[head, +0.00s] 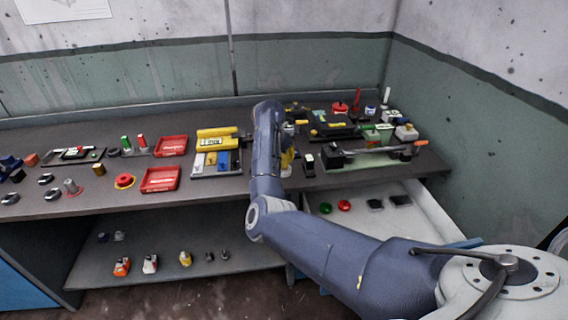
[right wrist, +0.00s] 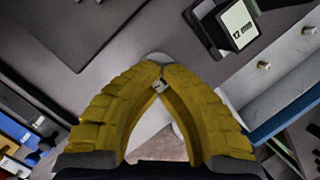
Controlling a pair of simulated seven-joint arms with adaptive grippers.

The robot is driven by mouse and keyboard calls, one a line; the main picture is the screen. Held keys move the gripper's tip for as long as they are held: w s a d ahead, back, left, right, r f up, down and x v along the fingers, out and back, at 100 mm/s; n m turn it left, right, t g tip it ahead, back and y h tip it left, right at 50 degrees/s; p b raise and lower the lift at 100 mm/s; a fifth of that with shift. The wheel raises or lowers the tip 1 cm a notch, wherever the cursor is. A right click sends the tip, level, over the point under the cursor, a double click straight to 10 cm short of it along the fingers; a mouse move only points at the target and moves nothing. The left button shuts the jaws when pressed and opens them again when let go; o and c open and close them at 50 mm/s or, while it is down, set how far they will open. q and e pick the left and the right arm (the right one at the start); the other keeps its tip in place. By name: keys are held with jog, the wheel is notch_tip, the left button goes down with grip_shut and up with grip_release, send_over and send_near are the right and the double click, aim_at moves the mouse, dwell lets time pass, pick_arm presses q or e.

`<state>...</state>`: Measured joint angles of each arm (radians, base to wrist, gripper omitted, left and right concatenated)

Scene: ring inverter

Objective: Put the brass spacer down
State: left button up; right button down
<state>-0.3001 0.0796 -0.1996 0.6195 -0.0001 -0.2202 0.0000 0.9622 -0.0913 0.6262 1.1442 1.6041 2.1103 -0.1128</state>
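A small brass-coloured cylinder (head: 99,169) stands on the bench at the left in the head view; it may be the brass spacer, but it is too small to be sure. My right gripper (right wrist: 160,66) has its yellow fingers brought together at the tips over the grey bench. A tiny pale piece (right wrist: 159,86) shows just inside the tips; I cannot tell whether it is a held part or part of the fingers. In the head view my right gripper (head: 288,158) is mostly hidden behind my forearm. My left gripper is not in view.
A black block with a white "12 mm" label (right wrist: 237,25) stands near my right fingertips. An open drawer (head: 365,215) with red, green and black pieces lies below. Red trays (head: 160,180) and a tray with yellow, white and blue parts (head: 217,162) lie left.

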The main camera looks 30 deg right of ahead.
jog(key=shift+f, duration=0.25)
jog(key=shift+f, duration=0.15)
jog(key=c, duration=1.6)
grip_release()
jog(key=v, duration=1.2)
